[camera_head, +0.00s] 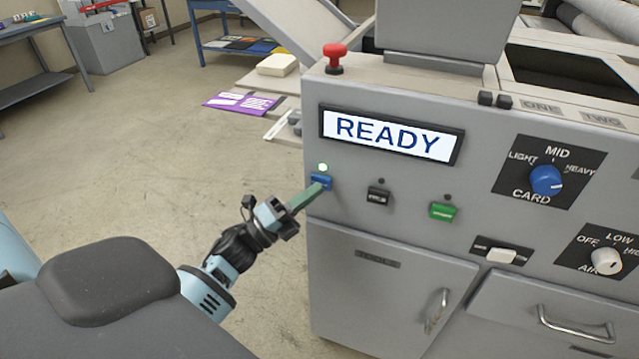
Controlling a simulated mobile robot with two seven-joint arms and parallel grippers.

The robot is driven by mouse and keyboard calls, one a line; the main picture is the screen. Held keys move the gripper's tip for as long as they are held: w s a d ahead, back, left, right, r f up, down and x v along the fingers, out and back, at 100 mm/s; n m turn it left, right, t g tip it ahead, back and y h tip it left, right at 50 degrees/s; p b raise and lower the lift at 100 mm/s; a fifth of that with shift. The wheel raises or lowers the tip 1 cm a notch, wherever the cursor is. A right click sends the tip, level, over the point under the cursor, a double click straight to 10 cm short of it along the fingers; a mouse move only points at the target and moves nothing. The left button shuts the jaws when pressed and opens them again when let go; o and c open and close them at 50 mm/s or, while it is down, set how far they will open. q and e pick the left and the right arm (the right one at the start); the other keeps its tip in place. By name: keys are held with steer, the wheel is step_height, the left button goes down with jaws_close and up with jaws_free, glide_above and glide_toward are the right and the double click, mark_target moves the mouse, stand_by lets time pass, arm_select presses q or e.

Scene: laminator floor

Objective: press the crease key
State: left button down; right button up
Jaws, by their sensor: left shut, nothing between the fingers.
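The machine's front panel (355,215) carries a row of three keys: a blue key (321,181), a dark key (378,196) and a green key (443,211). Their labels are too small to read, so I cannot tell which is the crease key by its name. A small lamp (322,167) above the blue key glows green; the lamps above the other two are dark. The display (391,135) reads READY. My left gripper (318,188) is shut and empty, its green fingertips at the blue key's lower edge; whether they touch is unclear. My right gripper is not in view.
A red mushroom button (334,58) stands on the machine's top edge. Right of the keys are a blue dial (546,180), a white dial (606,261) and a white switch (501,255). Below are a cabinet door and a drawer with handles.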

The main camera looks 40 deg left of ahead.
arm_select(q)
steer(key=shift+s+d, duration=0.1)
steer(key=shift+s, duration=0.4)
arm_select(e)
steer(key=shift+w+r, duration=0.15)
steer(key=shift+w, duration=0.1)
arm_select(q)
steer(key=shift+s+d+p, duration=0.2)
steer(key=shift+s+d, duration=0.05)
steer(key=shift+s, duration=0.7)
steer(key=shift+s+d+p, duration=0.2)
steer(key=shift+s, duration=0.8)
steer(key=shift+s+d+p, duration=0.2)
steer(key=shift+s+d, duration=0.05)
steer(key=shift+s, duration=0.7)
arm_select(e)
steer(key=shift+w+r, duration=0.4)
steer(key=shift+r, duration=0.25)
